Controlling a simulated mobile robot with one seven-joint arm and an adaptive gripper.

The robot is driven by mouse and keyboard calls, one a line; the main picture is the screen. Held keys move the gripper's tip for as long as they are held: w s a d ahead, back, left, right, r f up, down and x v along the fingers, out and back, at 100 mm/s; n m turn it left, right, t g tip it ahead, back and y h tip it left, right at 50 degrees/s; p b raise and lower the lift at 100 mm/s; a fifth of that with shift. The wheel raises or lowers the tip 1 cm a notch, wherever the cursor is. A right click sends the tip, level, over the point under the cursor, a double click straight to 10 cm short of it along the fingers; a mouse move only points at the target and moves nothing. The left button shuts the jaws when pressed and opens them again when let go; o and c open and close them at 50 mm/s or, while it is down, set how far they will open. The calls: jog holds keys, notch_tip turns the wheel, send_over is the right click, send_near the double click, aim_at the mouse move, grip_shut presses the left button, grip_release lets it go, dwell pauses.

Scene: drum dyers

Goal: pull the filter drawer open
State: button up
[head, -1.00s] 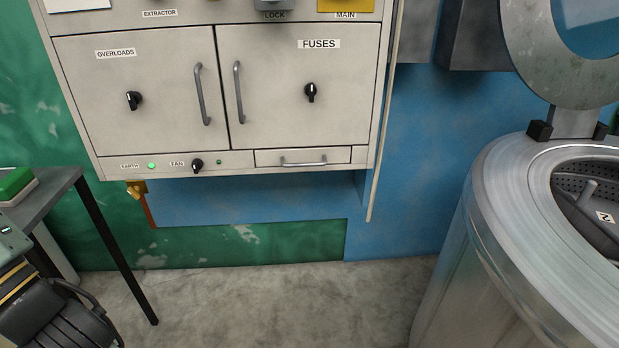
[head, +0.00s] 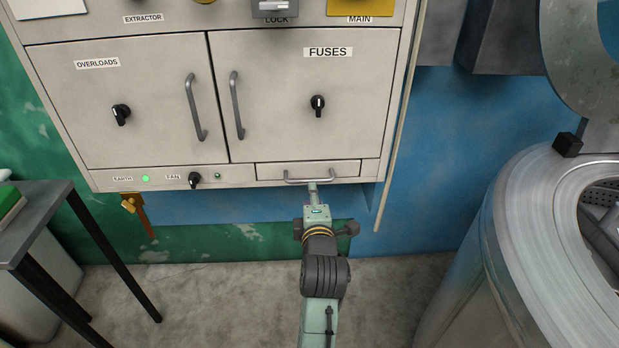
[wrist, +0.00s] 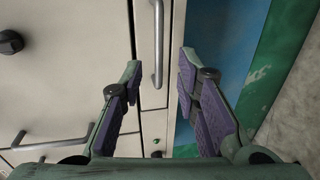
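The filter drawer (head: 275,171) is the narrow pale panel at the bottom right of the cabinet, below the FUSES door, and sits flush with the cabinet front. Its grey bar handle (head: 300,181) runs along the lower part of the panel. My gripper (head: 312,188) is in front of the handle, small and partly hidden by my wrist in the head view. In the wrist view, my gripper (wrist: 161,64) is open with its purple-padded fingers apart. The drawer handle (wrist: 158,45) appears upright between the fingertips, with space on both sides. I cannot tell whether they touch it.
The OVERLOADS door (head: 120,105) and FUSES door (head: 310,100) are shut. A FAN knob (head: 194,180) is left of the drawer. A metal drum (head: 480,250) stands at the right and a dark table (head: 45,225) at the left. Floor between them is clear.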

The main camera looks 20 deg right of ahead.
aim_at(310, 181)
jog(key=p+x, duration=0.2)
jog(key=x, duration=0.7)
jog(key=shift+r, duration=0.1)
jog(key=shift+c, duration=0.4)
jog(key=shift+s, duration=0.1)
grip_shut()
